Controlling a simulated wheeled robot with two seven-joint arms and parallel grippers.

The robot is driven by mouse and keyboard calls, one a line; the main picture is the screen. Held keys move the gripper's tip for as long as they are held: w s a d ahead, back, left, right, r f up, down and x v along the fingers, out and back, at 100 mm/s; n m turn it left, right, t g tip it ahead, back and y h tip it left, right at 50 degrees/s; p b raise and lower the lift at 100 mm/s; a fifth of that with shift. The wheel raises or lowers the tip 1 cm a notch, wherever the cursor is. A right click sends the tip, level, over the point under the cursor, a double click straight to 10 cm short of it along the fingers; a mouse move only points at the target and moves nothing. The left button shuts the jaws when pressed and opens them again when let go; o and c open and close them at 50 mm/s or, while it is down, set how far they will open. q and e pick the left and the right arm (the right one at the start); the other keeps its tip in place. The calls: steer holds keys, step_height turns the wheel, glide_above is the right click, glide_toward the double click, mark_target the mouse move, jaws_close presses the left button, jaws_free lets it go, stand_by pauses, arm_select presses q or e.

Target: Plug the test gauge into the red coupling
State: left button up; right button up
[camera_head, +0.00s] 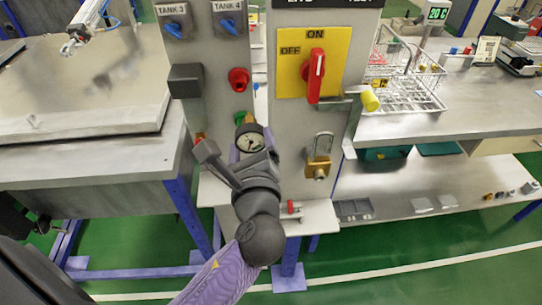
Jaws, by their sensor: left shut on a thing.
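The test gauge (250,140) has a round white dial in a dark rim, with a brass-coloured stem above it. My left gripper (253,157) is shut on it and holds it in front of the panel, below the red coupling (239,78). The red coupling sticks out of the grey panel under the TANK 4 label. The gauge and the red coupling are apart. A green coupling (239,117) sits just above the gauge, partly hidden by it; I cannot tell whether they touch. My right gripper is not in view.
Right of the gauge, a panel carries a red rotary switch (316,75) on a yellow plate and a brass padlock (318,165). A dark box (186,81) juts out left of the red coupling. A wire basket (405,85) stands on the right bench. The panel face between the couplings is clear.

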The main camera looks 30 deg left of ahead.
arm_select(q)
steer(key=shift+a+r+p, duration=0.2)
steer(key=shift+a+r, duration=0.05)
steer(key=shift+a, duration=0.3)
steer(key=shift+a+r+p, duration=0.2)
steer(key=shift+a, duration=0.3)
steer(key=shift+a+f, duration=0.1)
steer(key=shift+a, duration=0.05)
steer(key=shift+w, duration=0.1)
steer(key=shift+p, duration=0.35)
steer(key=x, duration=0.5)
steer(key=shift+w+a+p, duration=0.1)
steer(key=shift+w+p, duration=0.2)
steer(key=shift+w, duration=0.05)
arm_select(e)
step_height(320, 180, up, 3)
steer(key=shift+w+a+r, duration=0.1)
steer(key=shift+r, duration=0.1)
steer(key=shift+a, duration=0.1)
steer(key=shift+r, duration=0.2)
